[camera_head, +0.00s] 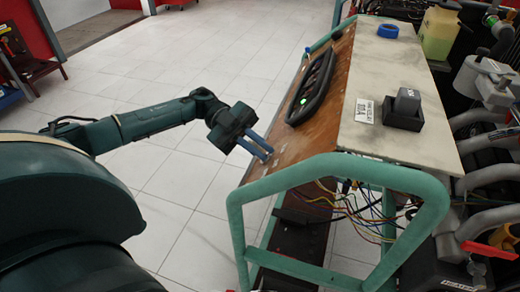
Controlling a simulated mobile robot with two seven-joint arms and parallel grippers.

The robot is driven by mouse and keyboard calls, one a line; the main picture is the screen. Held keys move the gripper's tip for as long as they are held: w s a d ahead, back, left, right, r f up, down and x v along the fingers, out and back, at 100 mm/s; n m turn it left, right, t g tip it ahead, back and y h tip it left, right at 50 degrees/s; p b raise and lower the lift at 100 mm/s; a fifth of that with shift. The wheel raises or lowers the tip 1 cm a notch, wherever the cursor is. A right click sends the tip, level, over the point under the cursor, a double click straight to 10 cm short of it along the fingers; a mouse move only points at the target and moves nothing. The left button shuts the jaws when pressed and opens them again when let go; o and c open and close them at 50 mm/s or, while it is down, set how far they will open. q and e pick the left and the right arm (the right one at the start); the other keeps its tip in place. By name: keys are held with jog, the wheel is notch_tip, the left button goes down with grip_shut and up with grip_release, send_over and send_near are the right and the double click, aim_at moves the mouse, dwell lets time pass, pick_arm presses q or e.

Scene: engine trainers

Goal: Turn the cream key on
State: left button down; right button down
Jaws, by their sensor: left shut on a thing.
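My left gripper (266,153) reaches in from the left to the lower left part of the tilted wooden panel (308,146) of the engine trainer. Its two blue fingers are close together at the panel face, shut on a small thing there. The cream key itself cannot be made out; the fingers hide that spot, so its turn position cannot be told. A black instrument cluster (312,88) with a small lit green light sits on the panel above the gripper. My right gripper is not in view.
A green tube frame (337,162) surrounds the panel, with loose coloured wires (352,208) below. On the pale top (385,72) stand a blue ring (388,31) and a black box with a grey part (404,110). Engine parts crowd the right. The tiled floor left of the trainer is clear.

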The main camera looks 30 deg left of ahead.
pick_arm(q)
jog(key=shift+m, duration=0.3)
jog(key=c, duration=1.5)
grip_release()
jog(key=shift+b+v, duration=1.55)
jog(key=shift+v, duration=5)
